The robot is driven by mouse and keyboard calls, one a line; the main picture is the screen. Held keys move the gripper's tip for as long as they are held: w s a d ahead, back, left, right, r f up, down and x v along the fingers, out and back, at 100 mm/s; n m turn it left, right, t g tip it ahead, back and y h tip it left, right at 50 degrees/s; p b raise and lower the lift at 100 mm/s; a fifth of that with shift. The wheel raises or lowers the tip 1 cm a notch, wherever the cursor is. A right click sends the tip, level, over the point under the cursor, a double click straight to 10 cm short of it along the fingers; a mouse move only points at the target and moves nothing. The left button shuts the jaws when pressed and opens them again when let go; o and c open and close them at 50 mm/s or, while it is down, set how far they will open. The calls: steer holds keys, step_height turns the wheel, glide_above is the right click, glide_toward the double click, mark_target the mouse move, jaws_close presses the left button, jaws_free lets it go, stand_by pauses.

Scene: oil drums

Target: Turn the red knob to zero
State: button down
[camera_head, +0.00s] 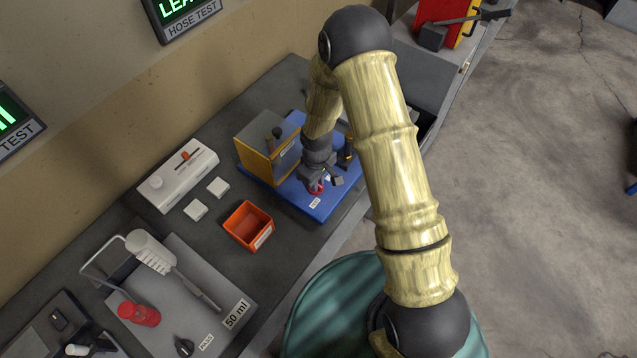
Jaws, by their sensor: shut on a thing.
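The red knob (316,188) is on a blue base plate (290,200), in front of a yellow-orange box (258,152) with a dark lever on top. Only a small part of the knob shows, as my gripper covers the rest. My gripper (317,182) points down at the knob and is shut on it. A small white label (315,203) lies on the plate just in front of the knob. The knob's pointer and any scale around it are too small or hidden to read.
An orange bin (247,226) and two small white blocks stand left of the blue plate. A white device (178,175) with an orange slider is farther left. A grey plate with a red-capped part is at front left. A green drum (330,305) stands beside the bench.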

steer(key=n, duration=0.3)
steer(key=shift+d+n+b, duration=0.1)
steer(key=shift+n+b, duration=0.2)
steer(key=shift+b, duration=0.05)
steer(key=n, duration=0.4)
steer(key=shift+w+n, duration=0.15)
steer(key=shift+n, duration=0.15)
steer(key=n, duration=0.3)
steer(key=shift+r+n+p, duration=0.1)
steer(key=shift+n+p, duration=0.25)
steer(key=shift+n, duration=0.05)
steer(key=shift+w+n+p, duration=0.1)
steer(key=shift+n+p, duration=0.4)
steer(key=shift+n, duration=1.4)
steer(key=c, duration=1.4)
jaws_free()
steer(key=shift+c, duration=0.2)
step_height(320, 180, up, 17)
steer(key=b, duration=0.1)
steer(key=shift+r, duration=0.15)
